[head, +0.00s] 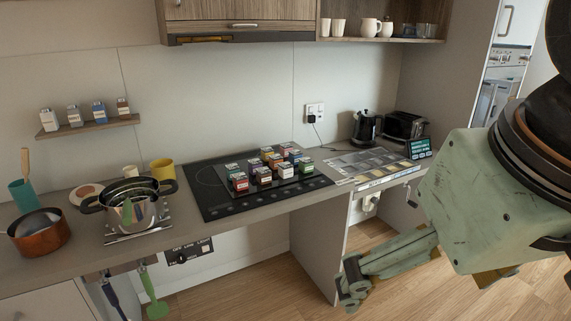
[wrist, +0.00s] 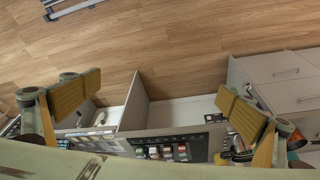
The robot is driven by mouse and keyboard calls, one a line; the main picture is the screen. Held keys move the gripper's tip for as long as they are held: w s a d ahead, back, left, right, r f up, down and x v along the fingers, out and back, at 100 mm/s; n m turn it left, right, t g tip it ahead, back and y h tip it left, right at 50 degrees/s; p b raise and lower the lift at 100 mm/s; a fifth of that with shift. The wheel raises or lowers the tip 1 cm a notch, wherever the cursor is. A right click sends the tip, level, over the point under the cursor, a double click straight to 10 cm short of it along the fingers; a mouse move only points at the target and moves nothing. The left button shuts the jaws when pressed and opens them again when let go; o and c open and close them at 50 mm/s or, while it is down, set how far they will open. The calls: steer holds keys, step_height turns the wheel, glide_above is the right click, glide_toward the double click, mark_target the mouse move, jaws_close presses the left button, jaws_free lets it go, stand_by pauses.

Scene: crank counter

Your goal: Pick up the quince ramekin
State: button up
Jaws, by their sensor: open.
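In the head view several small ramekins (head: 268,167) with coloured labels stand close together in rows on the black hob (head: 215,205). The labels are too small to read, so I cannot tell which one is quince. The same cluster shows small and partly cut off in the wrist view (wrist: 166,152), at the bottom. My gripper (wrist: 160,90) is open and empty, its two yellow-padded fingers wide apart. In the head view my gripper (head: 352,282) is low at the right, in front of the counter and well apart from the ramekins.
A steel pot (head: 130,210), a copper pan (head: 38,232) and a yellow mug (head: 162,170) stand left of the hob. A tray with flat compartments (head: 370,163), a kettle (head: 367,127) and a toaster (head: 404,126) are on the right. The floor before the counter is clear.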

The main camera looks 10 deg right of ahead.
steer(key=shift+c, duration=0.5)
steer(key=c, duration=1.7)
steer(key=shift+c, duration=0.2)
steer(key=shift+d, duration=0.15)
